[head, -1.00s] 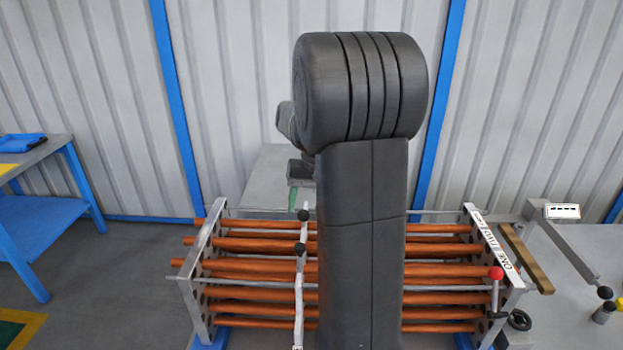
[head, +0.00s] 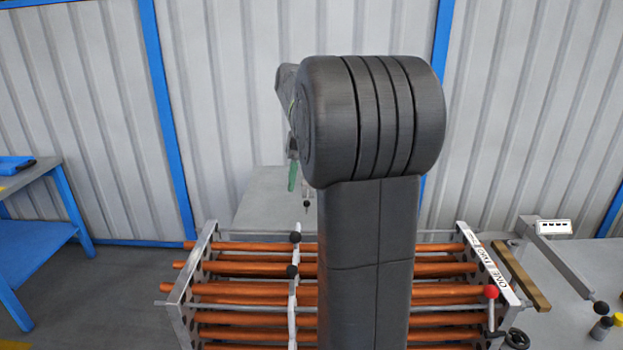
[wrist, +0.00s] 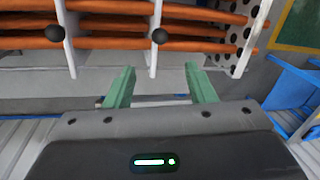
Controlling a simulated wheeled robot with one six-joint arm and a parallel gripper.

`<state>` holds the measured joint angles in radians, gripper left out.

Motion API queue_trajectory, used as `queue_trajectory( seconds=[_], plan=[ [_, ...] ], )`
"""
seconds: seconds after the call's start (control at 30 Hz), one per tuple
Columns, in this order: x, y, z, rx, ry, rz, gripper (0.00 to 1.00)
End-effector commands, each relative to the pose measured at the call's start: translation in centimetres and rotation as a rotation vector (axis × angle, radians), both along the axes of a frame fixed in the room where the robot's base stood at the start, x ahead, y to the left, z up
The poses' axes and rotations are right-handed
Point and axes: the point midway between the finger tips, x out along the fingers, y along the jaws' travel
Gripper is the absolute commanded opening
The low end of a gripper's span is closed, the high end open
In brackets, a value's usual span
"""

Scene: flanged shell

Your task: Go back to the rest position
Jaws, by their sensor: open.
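My gripper shows in the wrist view (wrist: 160,88) with its two green fingers spread apart and nothing between them. In the head view, part of my gripper (head: 293,176) shows left of my dark arm, above the far side of the tube rack. The rest of the gripper is hidden behind the arm. The rack of copper-coloured tubes (head: 240,290) stands in front, held between perforated metal end plates (head: 482,262). In the wrist view the tubes (wrist: 110,42) lie beyond the fingers, apart from them.
A grey table (head: 262,188) stands behind the rack. A blue bench (head: 38,215) is at the left. A bench at the right bears a wooden bar (head: 520,275) and small bottles (head: 602,327). Black knobs (head: 293,271) and a red knob (head: 491,292) stick up at the rack.

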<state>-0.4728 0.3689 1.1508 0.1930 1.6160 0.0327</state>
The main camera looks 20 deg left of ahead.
Motion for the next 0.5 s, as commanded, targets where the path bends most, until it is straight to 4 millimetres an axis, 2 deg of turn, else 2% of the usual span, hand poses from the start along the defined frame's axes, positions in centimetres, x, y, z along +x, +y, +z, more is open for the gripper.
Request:
queue_trajectory(
  seconds=[0.17, 0.27, 0.5],
  plan=[
    [-0.1, 0.2, -1.0, 0.0, 0.001, 0.001, 0.5],
    [-0.2, 0.5, -2.3, -0.002, 0.003, 0.002, 0.5],
    [-0.7, 1.2, -7.0, -0.002, 0.004, 0.002, 0.5]
  ],
)
